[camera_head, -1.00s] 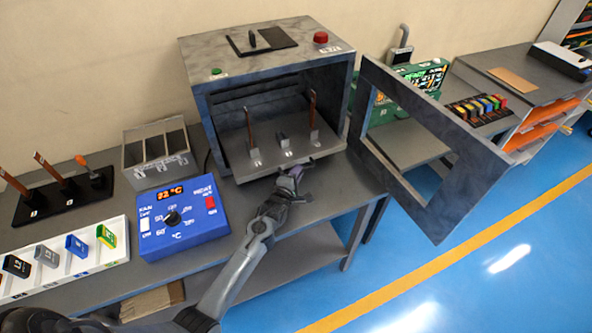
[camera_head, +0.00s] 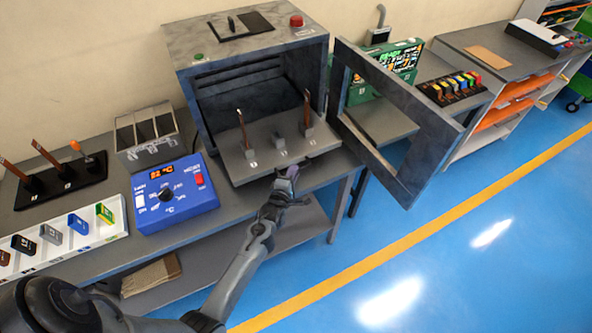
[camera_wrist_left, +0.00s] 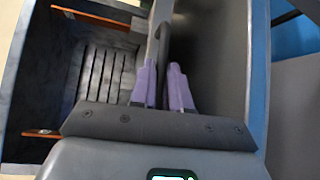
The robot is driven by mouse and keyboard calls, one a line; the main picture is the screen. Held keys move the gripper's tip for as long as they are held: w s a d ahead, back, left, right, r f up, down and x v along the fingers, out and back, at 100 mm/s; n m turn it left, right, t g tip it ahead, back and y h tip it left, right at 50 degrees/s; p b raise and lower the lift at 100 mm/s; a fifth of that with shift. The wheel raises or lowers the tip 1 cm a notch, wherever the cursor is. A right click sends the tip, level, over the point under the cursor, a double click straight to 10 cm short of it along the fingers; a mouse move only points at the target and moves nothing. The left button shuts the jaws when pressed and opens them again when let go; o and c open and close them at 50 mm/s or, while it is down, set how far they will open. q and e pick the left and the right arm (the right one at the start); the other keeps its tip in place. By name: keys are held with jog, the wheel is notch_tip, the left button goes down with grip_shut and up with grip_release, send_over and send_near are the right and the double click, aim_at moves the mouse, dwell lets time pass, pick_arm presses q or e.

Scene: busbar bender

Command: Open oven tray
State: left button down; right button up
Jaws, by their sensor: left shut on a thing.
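The grey oven (camera_head: 245,75) stands on the bench with its framed door (camera_head: 390,125) swung wide open to the right. The oven tray (camera_head: 240,170) sticks out past the oven's front edge. It carries two upright copper-coloured bars and a small grey block between them. My left gripper (camera_head: 287,178) is at the tray's front edge, shut on the tray's handle. In the left wrist view its two purple fingertips (camera_wrist_left: 167,88) close around a dark bar at the tray's edge. The handle is mostly hidden by the fingers in the head view. My right gripper is not in view.
A blue heat control box (camera_head: 175,193) sits left of the oven, near a grey divided bin (camera_head: 148,140) and a black stand with bars (camera_head: 55,180). A white rack of coloured blocks (camera_head: 65,240) lies front left. The floor before the bench is clear.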

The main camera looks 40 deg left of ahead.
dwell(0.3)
pick_arm(q)
jog(key=c, duration=1.4)
grip_release()
jog(key=shift+c, duration=0.2)
jog(key=shift+s+r, duration=0.1)
jog(key=shift+s+d+r+p, duration=0.2)
jog(key=shift+s+d+p, duration=0.1)
jog(key=shift+s+p, duration=0.35)
jog(key=f+p+v, duration=0.1)
jog(key=p+v, duration=0.5)
jog(key=v, duration=0.3)
jog(key=shift+r, duration=0.35)
jog(key=shift+s+f, duration=0.1)
jog(key=shift+s, duration=0.05)
